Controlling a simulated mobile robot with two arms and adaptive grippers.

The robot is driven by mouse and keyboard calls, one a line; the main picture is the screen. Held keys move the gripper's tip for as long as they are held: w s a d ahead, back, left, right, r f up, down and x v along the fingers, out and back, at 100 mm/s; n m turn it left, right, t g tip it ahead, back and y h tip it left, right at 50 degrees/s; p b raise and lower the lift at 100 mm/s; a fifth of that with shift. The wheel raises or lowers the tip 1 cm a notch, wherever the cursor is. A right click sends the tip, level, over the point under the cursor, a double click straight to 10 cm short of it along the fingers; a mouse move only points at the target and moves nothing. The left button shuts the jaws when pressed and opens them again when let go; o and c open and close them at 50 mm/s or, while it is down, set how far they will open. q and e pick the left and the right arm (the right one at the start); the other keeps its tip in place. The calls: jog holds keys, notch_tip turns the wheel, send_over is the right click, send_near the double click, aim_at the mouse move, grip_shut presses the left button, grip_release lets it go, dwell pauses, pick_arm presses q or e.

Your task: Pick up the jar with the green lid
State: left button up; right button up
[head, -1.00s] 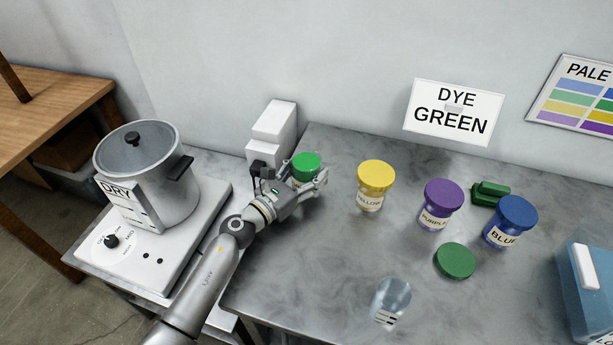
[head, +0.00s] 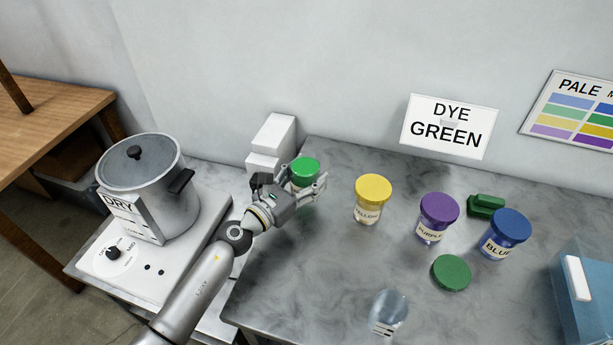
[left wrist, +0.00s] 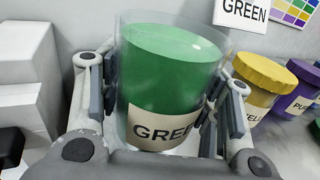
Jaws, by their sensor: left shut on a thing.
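The green jar (head: 304,172) stands at the table's back left in my left gripper (head: 308,193). In the left wrist view the jar (left wrist: 165,85) has clear walls, green contents and a label starting "GREE". Clear wall shows above the green, and I see no lid on it there. The gripper (left wrist: 160,100) is shut on its sides, with the jar upright. Its base is hidden, so any gap below it cannot be told for sure. A flat green disc, like a lid (head: 451,273), lies on the table to the right. My right gripper is not in view.
Yellow (head: 371,198), purple (head: 436,218) and blue (head: 503,233) jars stand to the right. A clear beaker (head: 388,312) is at the front. White blocks (head: 272,140) stand behind my gripper; a pot (head: 150,185) is at left. A green block (head: 486,206) lies near the blue jar.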

pick_arm(q)
jog(key=s+r+p, duration=0.8)
jog(key=s+r, duration=0.1)
jog(key=s, duration=0.4)
jog(key=shift+a+r+p, duration=0.15)
jog(key=shift+p, duration=0.25)
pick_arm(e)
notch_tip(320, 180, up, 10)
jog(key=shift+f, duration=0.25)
pick_arm(q)
jog(key=shift+s, duration=0.2)
dwell(0.3)
